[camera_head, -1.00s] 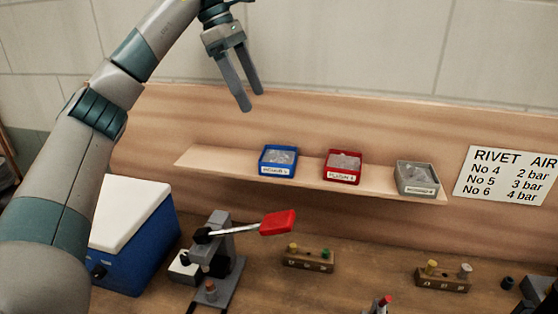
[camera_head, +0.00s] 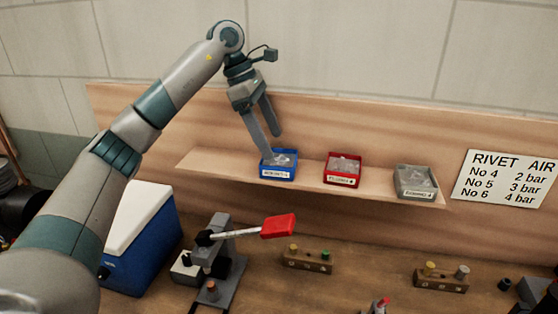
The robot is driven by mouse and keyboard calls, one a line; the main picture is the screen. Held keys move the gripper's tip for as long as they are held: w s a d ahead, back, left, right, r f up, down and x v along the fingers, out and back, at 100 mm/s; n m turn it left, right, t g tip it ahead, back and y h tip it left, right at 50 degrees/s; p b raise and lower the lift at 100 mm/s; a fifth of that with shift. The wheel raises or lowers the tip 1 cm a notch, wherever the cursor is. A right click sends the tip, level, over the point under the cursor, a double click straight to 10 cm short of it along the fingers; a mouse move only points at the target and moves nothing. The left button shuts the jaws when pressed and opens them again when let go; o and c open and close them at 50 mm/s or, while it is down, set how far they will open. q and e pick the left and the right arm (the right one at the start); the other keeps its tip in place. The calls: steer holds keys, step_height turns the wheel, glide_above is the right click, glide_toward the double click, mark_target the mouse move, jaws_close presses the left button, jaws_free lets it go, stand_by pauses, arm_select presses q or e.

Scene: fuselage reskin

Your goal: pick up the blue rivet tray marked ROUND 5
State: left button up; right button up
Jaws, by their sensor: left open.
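The blue rivet tray (camera_head: 279,173) sits at the left part of the wooden shelf, with pale rivets in it and a white label on its front. The label is too small to read surely. My left gripper (camera_head: 275,148) is open, with its fingers pointing down. One fingertip is at the tray's back left corner in the picture; the other is above and behind the tray. I cannot tell whether the fingertip touches it. My right gripper is not in view.
On the shelf (camera_head: 215,166), a red tray (camera_head: 343,170) and a grey tray (camera_head: 415,183) stand to the right. Below are a blue box with a white lid (camera_head: 142,238), a red-handled press (camera_head: 222,250) and small wooden blocks (camera_head: 306,261). A RIVET AIR sign (camera_head: 507,178) is at right.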

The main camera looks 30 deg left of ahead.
mark_target(279, 157)
arm_select(q)
steer(key=shift+d+f, duration=0.15)
steer(key=shift+f, duration=0.2)
steer(key=shift+f, duration=0.1)
steer(key=p+x, duration=0.2)
steer(key=x, duration=0.2)
steer(key=shift+d+f, duration=0.1)
steer(key=shift+f, duration=0.05)
steer(key=shift+w+d+f, duration=0.15)
steer(key=shift+d+f, duration=0.05)
steer(key=shift+f, duration=0.4)
steer(key=c, duration=0.9)
steer(key=shift+r, duration=0.15)
steer(key=shift+c, duration=0.2)
